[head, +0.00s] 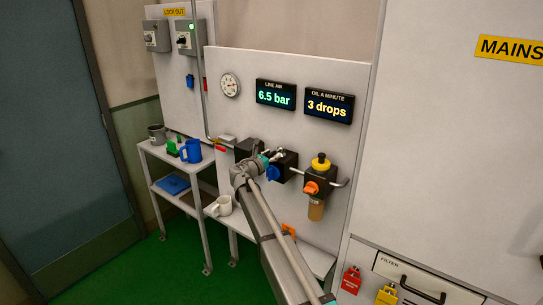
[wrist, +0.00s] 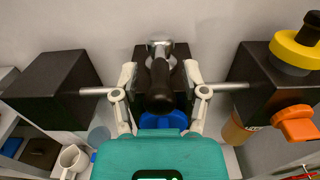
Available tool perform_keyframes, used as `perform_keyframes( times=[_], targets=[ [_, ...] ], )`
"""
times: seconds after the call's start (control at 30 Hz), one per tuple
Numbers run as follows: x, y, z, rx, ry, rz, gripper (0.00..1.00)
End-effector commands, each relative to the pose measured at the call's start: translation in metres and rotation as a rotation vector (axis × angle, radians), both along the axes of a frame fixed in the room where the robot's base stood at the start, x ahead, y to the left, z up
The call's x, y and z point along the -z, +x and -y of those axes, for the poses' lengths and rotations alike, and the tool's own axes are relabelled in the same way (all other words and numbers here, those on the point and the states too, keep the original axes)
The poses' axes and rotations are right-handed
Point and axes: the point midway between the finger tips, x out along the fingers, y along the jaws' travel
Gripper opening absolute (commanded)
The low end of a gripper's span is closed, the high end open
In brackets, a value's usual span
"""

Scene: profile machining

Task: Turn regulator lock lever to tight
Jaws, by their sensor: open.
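The regulator is a black block (wrist: 178,55) on the air pipe, with a blue knob (wrist: 162,121) under it. Its lock lever (wrist: 160,82) has a silver hub and a dark handle pointing towards the wrist camera. My gripper (wrist: 160,76) is open, one finger on each side of the lever, with visible gaps between. In the head view my gripper (head: 264,160) is at the regulator block (head: 289,162), and the blue knob (head: 273,173) shows below. The lever is hard to make out there. No tight mark is readable.
The lubricator, with a yellow cap (head: 320,162) and orange knob (head: 311,187), is to the right. Another black block (wrist: 50,85) is to the left. A cart (head: 150,147) with mugs stands left. The displays (head: 276,95) read 6.5 bar and 3 drops (head: 328,105).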

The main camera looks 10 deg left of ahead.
Motion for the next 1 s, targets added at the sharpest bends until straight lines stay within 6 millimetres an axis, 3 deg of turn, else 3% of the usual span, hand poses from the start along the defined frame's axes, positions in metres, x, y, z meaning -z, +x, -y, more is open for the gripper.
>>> perform_keyframes(
  times=[0.2,0.5,1.0],
  targets=[
    [0.0,-0.0001,0.0,0.0,0.0,0.0,0.57],
    [0.0,-0.0002,-0.0002,0.0,0.0,0.0,0.01],
    [-0.0001,0.0025,0.0031,0.014,0.0,0.0,0.0]
  ],
)
